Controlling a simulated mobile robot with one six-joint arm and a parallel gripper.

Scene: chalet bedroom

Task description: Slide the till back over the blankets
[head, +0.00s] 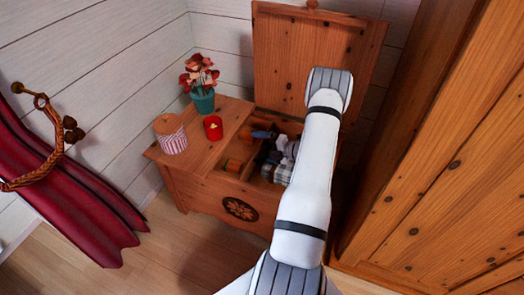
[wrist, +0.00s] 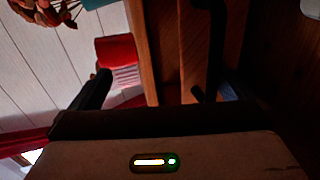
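The wooden chest (head: 210,192) stands against the wall with its hinged lid (head: 300,50) raised. Its right part is open. A light wooden piece, likely the till (head: 233,165), shows at the left of the opening. A plaid grey-and-white blanket (head: 283,172) shows at the right, partly behind my arm. My gripper (head: 264,153) is low over the opening, mostly hidden by my arm. In the wrist view my gripper (wrist: 150,88) has its dark fingers spread apart. A wooden edge lies between them; I cannot tell whether they touch it.
A red candle cup (head: 213,127), a striped jar (head: 170,134) and a potted red flower (head: 201,85) stand on the chest's fixed left top. The candle cup also shows near the left finger (wrist: 118,52). A large wooden cabinet (head: 440,160) is close on the right.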

